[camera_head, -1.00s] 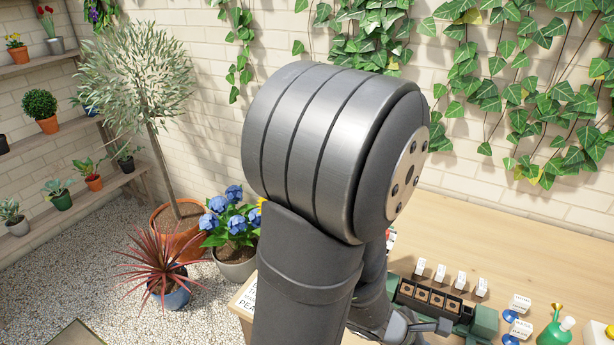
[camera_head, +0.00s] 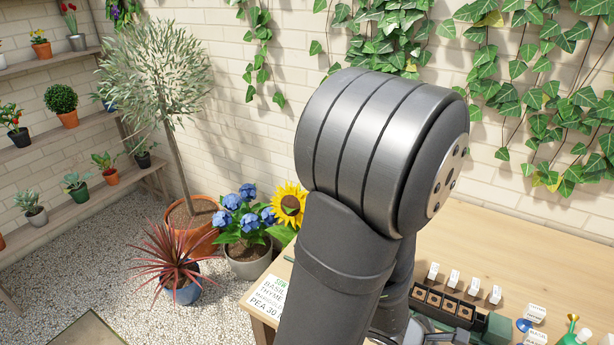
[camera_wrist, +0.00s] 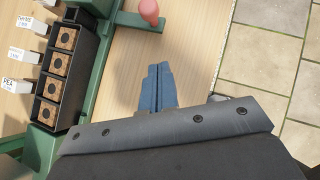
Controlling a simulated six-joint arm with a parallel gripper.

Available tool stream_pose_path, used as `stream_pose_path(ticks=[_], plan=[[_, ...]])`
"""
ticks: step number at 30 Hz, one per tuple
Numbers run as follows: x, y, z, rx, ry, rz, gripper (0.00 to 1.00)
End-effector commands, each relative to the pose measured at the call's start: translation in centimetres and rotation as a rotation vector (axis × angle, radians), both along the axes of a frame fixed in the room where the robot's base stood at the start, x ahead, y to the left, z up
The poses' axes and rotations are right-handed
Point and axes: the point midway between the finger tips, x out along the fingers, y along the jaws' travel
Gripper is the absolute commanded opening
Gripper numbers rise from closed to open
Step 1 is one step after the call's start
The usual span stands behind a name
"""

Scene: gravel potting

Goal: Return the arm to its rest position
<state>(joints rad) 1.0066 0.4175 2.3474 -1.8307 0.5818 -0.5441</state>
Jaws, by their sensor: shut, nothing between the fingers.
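My gripper (camera_wrist: 158,88) shows in the wrist view with its two blue-grey fingers together and nothing between them. It hangs over bare wood of the bench, to the right of a black seed tray (camera_wrist: 72,75) with several soil-filled cells. The gripper and tray are apart. In the head view my large grey arm joint fills the middle and hides part of the bench. The fingers cannot be made out in that view.
The wooden bench (camera_head: 500,245) carries the tray (camera_head: 440,303), white labels, a green spray bottle (camera_head: 575,338) and a written sign (camera_head: 268,295). A green frame and a pink knob (camera_wrist: 149,10) lie near the fingers. Potted plants stand on the gravel at left.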

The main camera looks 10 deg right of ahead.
Motion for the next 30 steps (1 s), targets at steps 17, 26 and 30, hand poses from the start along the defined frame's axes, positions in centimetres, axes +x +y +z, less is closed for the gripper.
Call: stream_pose_path(ticks=[17, 26, 30], plan=[[-2.0, -5.9, -3.1, -0.001, -0.003, -0.004, 0.00], [0.1, -4.3, -3.1, 0.000, -0.002, 0.004, 0.00], [1.3, -3.2, -3.1, 0.000, -0.002, 0.004, 0.00]])
